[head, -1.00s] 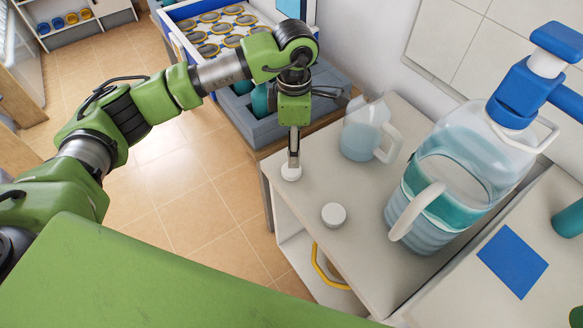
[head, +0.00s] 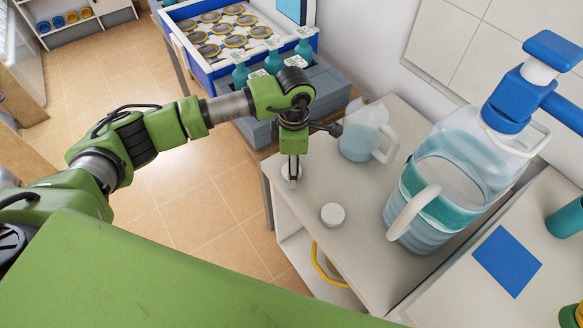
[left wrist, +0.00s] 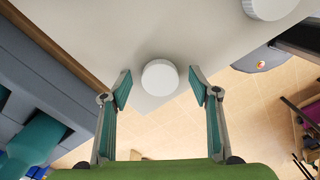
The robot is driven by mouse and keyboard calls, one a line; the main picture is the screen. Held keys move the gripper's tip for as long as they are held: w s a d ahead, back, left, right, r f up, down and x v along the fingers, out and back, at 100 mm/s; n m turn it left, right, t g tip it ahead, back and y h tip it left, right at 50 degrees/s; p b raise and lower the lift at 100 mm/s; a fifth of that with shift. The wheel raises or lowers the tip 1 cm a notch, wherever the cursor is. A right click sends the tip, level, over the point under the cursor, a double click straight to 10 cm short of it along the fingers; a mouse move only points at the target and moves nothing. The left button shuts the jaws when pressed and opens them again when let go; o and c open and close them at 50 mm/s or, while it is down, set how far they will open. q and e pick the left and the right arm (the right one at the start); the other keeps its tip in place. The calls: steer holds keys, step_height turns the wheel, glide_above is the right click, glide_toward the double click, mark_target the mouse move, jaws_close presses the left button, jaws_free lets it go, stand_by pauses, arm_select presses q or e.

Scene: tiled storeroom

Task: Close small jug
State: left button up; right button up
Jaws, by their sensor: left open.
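The small jug (head: 358,142) is translucent with a white handle and stands upright at the back of the white-topped table. No cap shows on its neck. One white round cap (head: 286,170) lies at the table's left edge, and it also shows in the left wrist view (left wrist: 160,77). A second white cap (head: 333,215) lies nearer the front; it shows at the top of the left wrist view (left wrist: 268,6). My left gripper (head: 293,183) points down over the first cap. Its fingers (left wrist: 158,88) are open on either side of that cap, apart from it. My right gripper is out of view.
A large jug (head: 410,232) with a blue top stands right of the small one. A grey crate (head: 338,88) with teal bottles sits behind the arm. A blue square (head: 507,262) lies at right. The tabletop (head: 372,205) between caps and large jug is clear.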

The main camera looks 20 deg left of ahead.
arm_select(q)
steer(key=shift+f, duration=0.15)
steer(key=c, duration=0.8)
steer(key=shift+r, duration=0.7)
steer(key=s+d+r+b, duration=0.1)
steer(key=s+r, duration=0.3)
steer(key=s+d+r, duration=0.1)
steer(key=s+r, duration=0.2)
steer(key=s, duration=0.2)
steer(key=s+d+r+b, duration=0.1)
steer(key=s+r, duration=0.3)
steer(key=shift+s+r+b, duration=0.35)
